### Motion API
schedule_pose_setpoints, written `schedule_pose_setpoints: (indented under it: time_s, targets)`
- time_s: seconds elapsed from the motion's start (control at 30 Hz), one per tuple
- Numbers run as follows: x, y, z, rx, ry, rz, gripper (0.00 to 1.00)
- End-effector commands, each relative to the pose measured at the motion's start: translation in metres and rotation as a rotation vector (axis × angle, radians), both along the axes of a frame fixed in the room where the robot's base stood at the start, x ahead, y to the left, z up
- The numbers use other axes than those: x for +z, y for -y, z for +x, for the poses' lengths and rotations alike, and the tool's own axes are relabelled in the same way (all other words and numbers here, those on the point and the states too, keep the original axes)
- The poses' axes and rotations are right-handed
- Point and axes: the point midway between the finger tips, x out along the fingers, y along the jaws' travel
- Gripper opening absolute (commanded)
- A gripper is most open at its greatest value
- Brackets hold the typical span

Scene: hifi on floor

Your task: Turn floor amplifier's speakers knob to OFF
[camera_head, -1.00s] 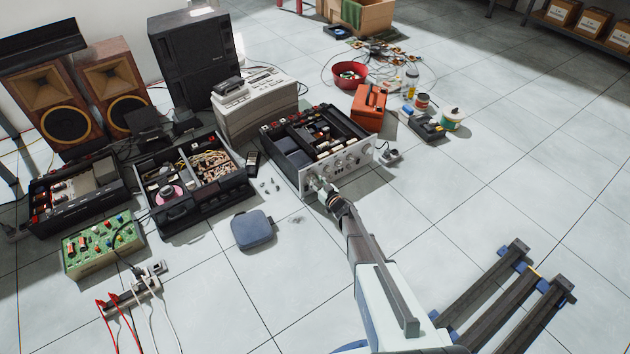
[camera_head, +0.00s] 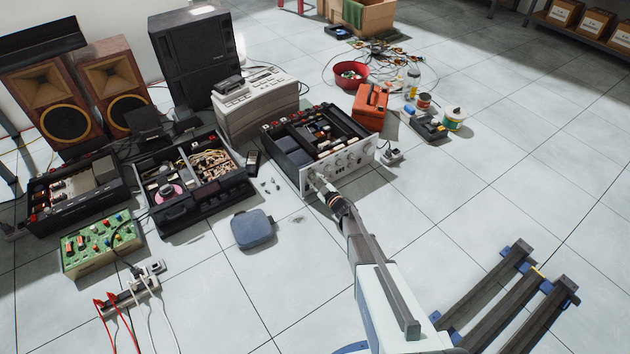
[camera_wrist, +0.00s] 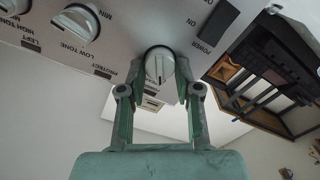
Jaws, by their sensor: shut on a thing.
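The floor amplifier (camera_head: 352,160) is an open-topped unit with a silver front panel, standing on the tiled floor near the middle of the head view. Its panel (camera_wrist: 110,50) fills the upper part of the wrist view. A round silver knob (camera_wrist: 159,66) lies between the fingers of my gripper (camera_wrist: 160,88), and the fingers are shut on its sides. The label under this knob is mostly hidden, so I cannot read it. In the head view my gripper (camera_head: 322,187) is at the panel's left end and hides the knob.
Other panel knobs (camera_wrist: 76,24) and a POWER switch (camera_wrist: 218,22) are near the gripped knob. An orange case (camera_head: 370,106) stands behind the amplifier, a dark blue box (camera_head: 253,230) lies to its left.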

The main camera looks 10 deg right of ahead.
Motion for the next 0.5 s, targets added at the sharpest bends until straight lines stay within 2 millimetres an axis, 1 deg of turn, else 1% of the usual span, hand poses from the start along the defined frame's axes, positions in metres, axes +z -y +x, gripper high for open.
schedule_pose_setpoints:
  time_s: [0.3, 0.33, 0.37, 0.4, 0.5]
  targets:
    - [0.0003, -0.0002, 0.0015, 0.001, 0.002, -0.001, 0.0]
    - [0.0003, -0.0002, 0.0015, 0.001, 0.002, -0.001, 0.4]
    - [0.0003, -0.0002, 0.0015, 0.001, 0.002, -0.001, 0.51]
    - [0.0001, -0.0002, 0.0014, 0.001, 0.002, -0.001, 0.57]
    - [0.0001, -0.0001, 0.001, 0.001, 0.001, -0.001, 0.57]
